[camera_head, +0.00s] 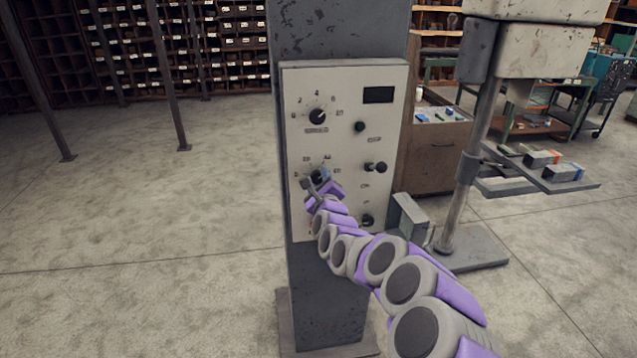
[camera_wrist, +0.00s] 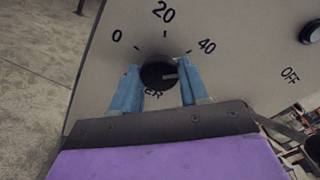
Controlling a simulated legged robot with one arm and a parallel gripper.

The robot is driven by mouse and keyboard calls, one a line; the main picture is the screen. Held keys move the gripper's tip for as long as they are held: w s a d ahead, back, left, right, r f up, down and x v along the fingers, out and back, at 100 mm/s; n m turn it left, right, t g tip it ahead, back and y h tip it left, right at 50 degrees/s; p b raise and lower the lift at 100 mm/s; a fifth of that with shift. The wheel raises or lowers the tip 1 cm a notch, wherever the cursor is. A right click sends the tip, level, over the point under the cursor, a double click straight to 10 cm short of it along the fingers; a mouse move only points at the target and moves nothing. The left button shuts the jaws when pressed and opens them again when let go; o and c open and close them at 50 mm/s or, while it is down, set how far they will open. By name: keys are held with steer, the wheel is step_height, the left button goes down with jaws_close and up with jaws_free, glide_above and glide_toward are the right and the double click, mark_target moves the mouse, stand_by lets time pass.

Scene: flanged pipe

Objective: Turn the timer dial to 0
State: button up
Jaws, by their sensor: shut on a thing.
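The timer dial (camera_wrist: 158,75) is a round black knob with a pale pointer line, on the light control panel. In the wrist view its pointer aims right, below the 40 mark; the 0 mark is at upper left and 20 at the top. My gripper (camera_wrist: 159,68) has its two blue fingers on either side of the knob, shut on it. The lettering under the knob is partly hidden. In the head view my gripper (camera_head: 319,183) is at the panel's lower left dial, mostly covering it.
The panel (camera_head: 346,140) stands on a dark column. Another dial (camera_head: 317,116) sits above, with a dark display (camera_head: 378,95) at upper right and a protruding knob (camera_head: 376,167) at right. A drill-press-like stand (camera_head: 465,190) is to the right.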

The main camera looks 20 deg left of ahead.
steer(key=n, duration=0.4)
steer(key=shift+f, duration=0.3)
steer(key=n, duration=0.4)
steer(key=shift+r+p, duration=0.1)
steer(key=shift+p, duration=0.3)
steer(key=n+p, duration=0.1)
steer(key=n, duration=0.3)
steer(key=shift+s+n+p, duration=0.1)
steer(key=shift+n+p, duration=0.2)
steer(key=shift+p, duration=0.05)
steer(key=n, duration=0.1)
steer(key=n+p, duration=0.1)
steer(key=n, duration=0.1)
steer(key=shift+f+n+p, duration=0.2)
steer(key=shift+n+p, duration=0.1)
steer(key=n+p, duration=0.1)
steer(key=n, duration=0.2)
steer(key=shift+n, duration=0.3)
steer(key=n, duration=0.3)
steer(key=shift+r+p, duration=0.1)
steer(key=shift+p, duration=0.3)
steer(key=n, duration=0.3)
steer(key=shift+n, duration=0.5)
steer(key=shift+r, duration=0.1)
